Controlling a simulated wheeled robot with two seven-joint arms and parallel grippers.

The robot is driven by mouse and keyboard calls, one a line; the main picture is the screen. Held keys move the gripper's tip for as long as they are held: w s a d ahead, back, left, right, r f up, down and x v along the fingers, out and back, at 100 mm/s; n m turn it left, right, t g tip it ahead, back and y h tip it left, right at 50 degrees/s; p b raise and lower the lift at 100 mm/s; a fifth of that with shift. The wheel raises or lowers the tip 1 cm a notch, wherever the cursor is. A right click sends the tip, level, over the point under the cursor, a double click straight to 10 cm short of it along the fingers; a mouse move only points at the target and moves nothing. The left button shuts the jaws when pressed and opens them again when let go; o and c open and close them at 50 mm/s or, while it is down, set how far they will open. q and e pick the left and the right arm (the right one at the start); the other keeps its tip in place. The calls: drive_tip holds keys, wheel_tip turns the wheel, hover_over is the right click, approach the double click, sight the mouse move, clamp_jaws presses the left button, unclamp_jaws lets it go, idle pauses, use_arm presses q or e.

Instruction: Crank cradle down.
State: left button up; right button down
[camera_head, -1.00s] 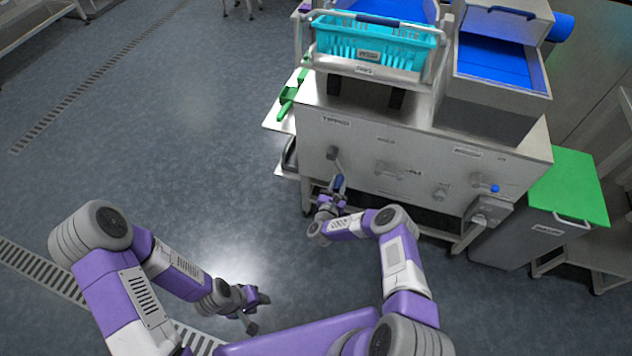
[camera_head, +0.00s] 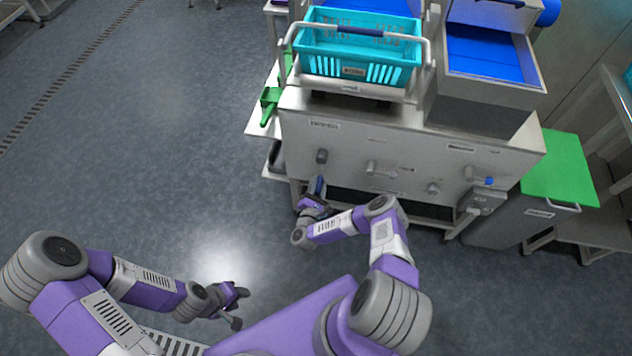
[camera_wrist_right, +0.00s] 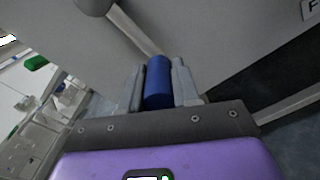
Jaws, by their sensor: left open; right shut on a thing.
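The cradle (camera_head: 345,88) sits on top of the steel tipper machine (camera_head: 345,125) and holds a teal basket (camera_head: 345,68) under a bar with a dark blue middle. The crank hub (camera_head: 322,156) is on the machine's front, left side. Its arm points down to a blue handle (camera_head: 318,186). My right gripper (camera_head: 314,198) is shut on that handle. In the right wrist view the blue handle (camera_wrist_right: 158,82) stands between the two fingers (camera_wrist_right: 158,92). My left gripper (camera_head: 240,304) is open and empty over the floor, away from the machine.
A blue-lined chute (camera_head: 490,50) stands right of the cradle. Other knobs (camera_head: 434,188) line the machine's front, right of the crank. A green-lidded bin (camera_head: 560,168) stands at the right. A green scoop-like item (camera_head: 270,104) lies left of the machine. The floor at left is clear.

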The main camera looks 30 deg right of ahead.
drive_tip(key=shift+w+a+r, duration=0.15)
drive_tip(key=shift+a+r, duration=0.05)
drive_tip(key=shift+a, duration=0.05)
drive_tip(key=c, duration=1)
unclamp_jaws()
drive_tip(key=shift+o, duration=0.9)
drive_tip(key=shift+f, duration=0.1)
drive_tip(key=p+v, duration=0.1)
drive_tip(key=v, duration=0.6)
drive_tip(key=shift+s+p, duration=0.3)
drive_tip(key=shift+p, duration=0.1)
drive_tip(key=shift+a, duration=0.15)
